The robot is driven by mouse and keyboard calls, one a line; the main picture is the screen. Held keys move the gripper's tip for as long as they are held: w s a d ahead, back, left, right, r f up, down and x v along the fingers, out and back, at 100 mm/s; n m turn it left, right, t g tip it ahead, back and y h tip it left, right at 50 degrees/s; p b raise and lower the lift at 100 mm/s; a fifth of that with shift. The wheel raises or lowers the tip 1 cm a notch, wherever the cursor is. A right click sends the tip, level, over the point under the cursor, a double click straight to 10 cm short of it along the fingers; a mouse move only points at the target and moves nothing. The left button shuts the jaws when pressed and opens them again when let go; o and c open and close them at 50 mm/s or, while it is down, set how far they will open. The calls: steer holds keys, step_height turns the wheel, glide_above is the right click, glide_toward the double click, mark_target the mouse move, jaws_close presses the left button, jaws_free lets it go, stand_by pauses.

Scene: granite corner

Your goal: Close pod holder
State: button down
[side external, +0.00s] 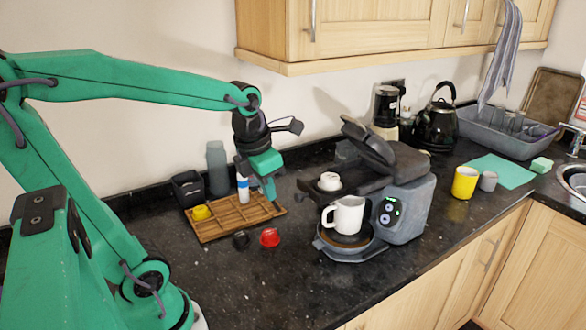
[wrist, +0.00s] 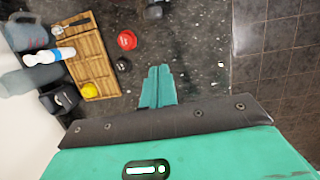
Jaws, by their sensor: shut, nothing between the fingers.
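The coffee machine (side external: 405,205) stands on the dark counter, right of centre in the side view. Its pod holder lid (side external: 368,145) is raised and tilted open at the top. A white pod (side external: 330,181) sits at the front of the machine's dark upper part. A white mug (side external: 345,215) stands on the drip tray (side external: 345,250) below. In the wrist view my gripper (wrist: 158,90) shows closed fingertips above bare counter.
The wooden tray (side external: 215,228) holds a yellow pod (side external: 201,212) and a white-and-blue bottle (side external: 243,188). A red pod (side external: 270,237) and a black pod (side external: 240,239) lie in front. A grey bottle (side external: 217,168) stands behind. A yellow cup (side external: 465,182) stands right of the machine. The front left counter is clear.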

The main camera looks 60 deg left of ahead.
mark_target(307, 187)
steer(key=shift+w+f, duration=0.4)
steer(key=shift+w, duration=0.4)
steer(key=shift+w+f, duration=0.4)
steer(key=shift+w, duration=0.35)
steer(key=shift+w+f, duration=0.4)
steer(key=shift+w, duration=0.4)
steer(key=shift+w, duration=2.4)
steer(key=shift+s, duration=0.15)
